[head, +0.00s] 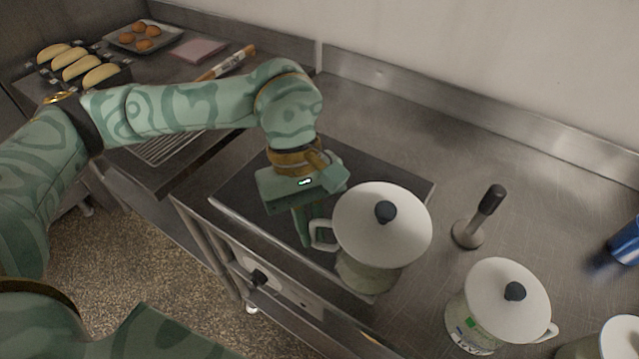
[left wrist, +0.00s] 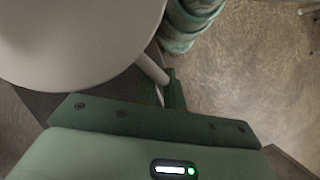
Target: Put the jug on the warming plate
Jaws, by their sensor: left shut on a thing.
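A white lidded jug (head: 382,240) with a black knob is at the right end of the dark warming plate (head: 234,190). I cannot tell whether its base touches the plate. My left gripper (head: 308,230) is to the left of the jug and shut on its handle. In the left wrist view the jug's pale lid (left wrist: 75,40) fills the upper left, and its handle (left wrist: 152,69) runs to the fingers of the left gripper (left wrist: 165,98). The gripper and jug hide part of the plate. My right gripper is not in view.
A second lidded jug (head: 498,305) stands at the front right, near a metal tool with a black handle (head: 480,218). A blue can (head: 627,243) is at the right edge. Loaves (head: 80,66) and a tray of buns (head: 118,42) lie at the far left. The counter behind the plate is clear.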

